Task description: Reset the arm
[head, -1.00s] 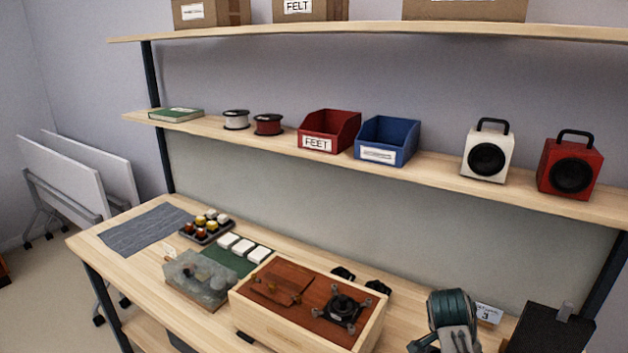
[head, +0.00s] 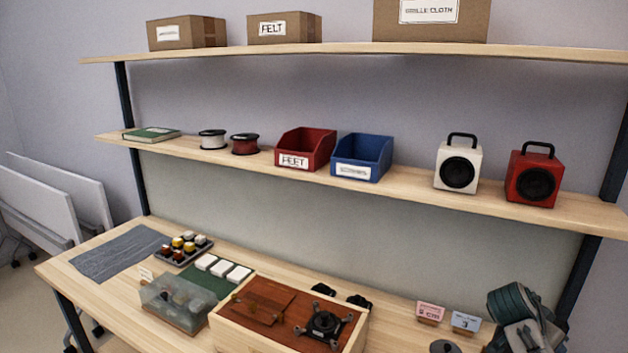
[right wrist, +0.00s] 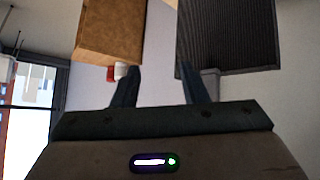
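My right arm (head: 515,305), dark teal and grey, comes up at the lower right of the head view, in front of the bench's right end. Its fingertips cannot be made out there. In the right wrist view my right gripper (right wrist: 161,85) has its two dark fingers apart, with nothing held between them. A brown box-like thing (right wrist: 110,30) and a dark ribbed panel (right wrist: 230,38) show beyond the fingers. My left gripper is in neither view.
The workbench (head: 100,285) carries a wooden box with a speaker driver (head: 322,325), a clear bin (head: 178,303), a tray of small parts (head: 183,248) and two cards (head: 466,321). Shelves above hold a red bin (head: 305,148), a blue bin (head: 362,158) and two speakers (head: 457,170).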

